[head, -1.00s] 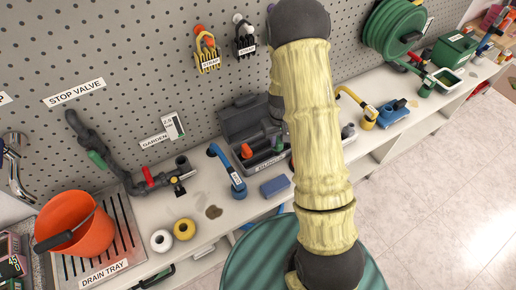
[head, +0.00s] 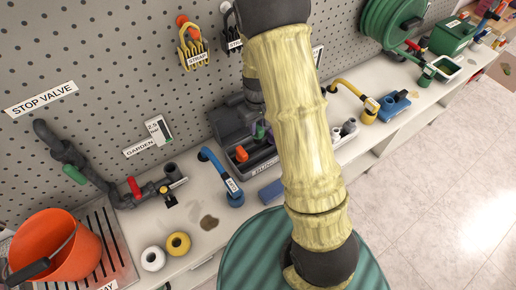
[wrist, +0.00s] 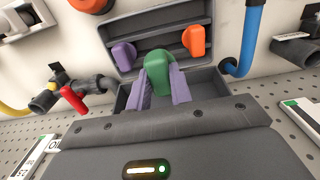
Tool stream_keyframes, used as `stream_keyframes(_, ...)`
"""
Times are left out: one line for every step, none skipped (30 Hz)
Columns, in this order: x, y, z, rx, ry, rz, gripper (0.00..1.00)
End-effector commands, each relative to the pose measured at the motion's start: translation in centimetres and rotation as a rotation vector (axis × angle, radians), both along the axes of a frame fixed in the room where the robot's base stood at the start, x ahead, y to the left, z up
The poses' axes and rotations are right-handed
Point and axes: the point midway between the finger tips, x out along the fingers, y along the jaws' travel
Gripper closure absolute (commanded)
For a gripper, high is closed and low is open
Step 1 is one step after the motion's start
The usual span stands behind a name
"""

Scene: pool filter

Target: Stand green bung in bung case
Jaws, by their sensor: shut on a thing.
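The green bung (wrist: 158,72) is between my gripper's two lavender fingers (wrist: 161,88) in the wrist view, and they are shut on it. It is over or in the open grey bung case (wrist: 208,82); I cannot tell whether its lower end touches the case floor. An orange bung (wrist: 194,40) and a purple bung (wrist: 124,54) stand in the case on either side. In the head view, my arm covers the right part of the case (head: 222,140). The orange bung (head: 241,153) shows there left of my gripper.
A blue-capped pipe (head: 222,175) stands left of the case, and a blue block (head: 271,192) lies in front. A stop valve pipe (head: 90,180), two tape rolls (head: 165,252) and an orange bucket (head: 55,250) are further left. A yellow pipe (head: 355,95) stands to the right.

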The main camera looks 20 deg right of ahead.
Motion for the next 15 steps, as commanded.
stream_keyframes(-0.1,-0.1,-1.0,0.000,0.006,-0.004,1.00)
stream_keyframes(-0.2,-0.2,-1.5,0.000,0.006,-0.005,1.00)
stream_keyframes(-0.2,-0.2,-2.3,0.000,0.007,-0.005,1.00)
stream_keyframes(-0.1,-0.2,-2.8,-0.001,0.006,-0.005,1.00)
stream_keyframes(-0.1,-0.2,-3.3,0.000,0.006,-0.006,1.00)
stream_keyframes(-0.1,-0.2,-3.8,0.000,0.004,-0.007,1.00)
stream_keyframes(-0.1,-0.2,-4.1,0.000,0.004,-0.006,1.00)
stream_keyframes(-0.1,-0.2,-4.4,0.000,0.003,-0.006,1.00)
stream_keyframes(0.0,-0.2,-4.6,0.000,0.002,-0.005,1.00)
stream_keyframes(0.0,-0.2,-4.6,0.000,0.001,-0.004,1.00)
stream_keyframes(0.0,-0.2,-4.6,0.000,0.000,-0.004,1.00)
stream_keyframes(0.0,-0.2,-4.6,0.000,0.000,-0.004,1.00)
stream_keyframes(0.0,-0.2,-4.6,0.000,0.000,-0.005,1.00)
stream_keyframes(0.0,-0.2,-4.6,0.000,0.000,-0.005,1.00)
stream_keyframes(0.0,-0.2,-4.6,0.000,0.000,-0.005,1.00)
